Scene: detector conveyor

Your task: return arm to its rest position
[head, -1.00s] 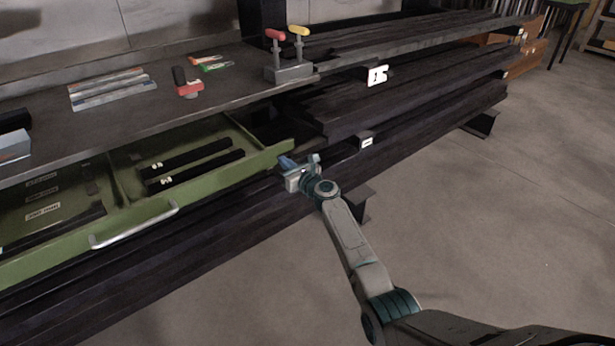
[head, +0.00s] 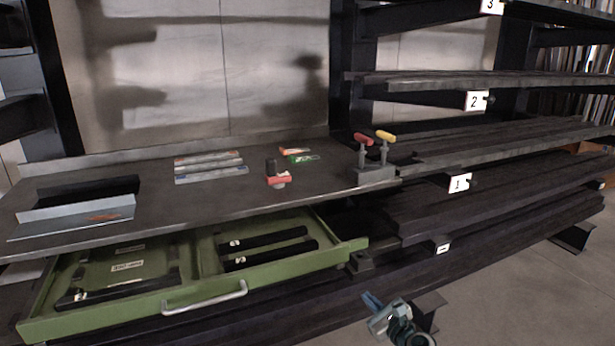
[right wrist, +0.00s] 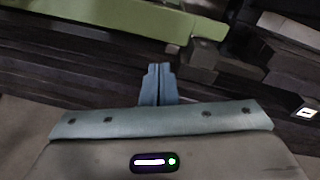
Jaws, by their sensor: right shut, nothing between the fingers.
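My right gripper (head: 374,304) shows at the bottom of the head view, in front of the dark stacked bars and below the right end of the green drawer. In the right wrist view its two blue fingers (right wrist: 158,84) are together with nothing between them. It is apart from the drawer and touches nothing that I can see. Most of my right arm is below the head view's edge. My left gripper is not in view.
The open green drawer (head: 292,270) holds black bars and juts out under the grey bench top (head: 220,206). A stand with red and yellow handles (head: 375,174) sits at the bench's right end. Racks of dark bars (head: 520,190) extend right. Floor (head: 540,290) at lower right is clear.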

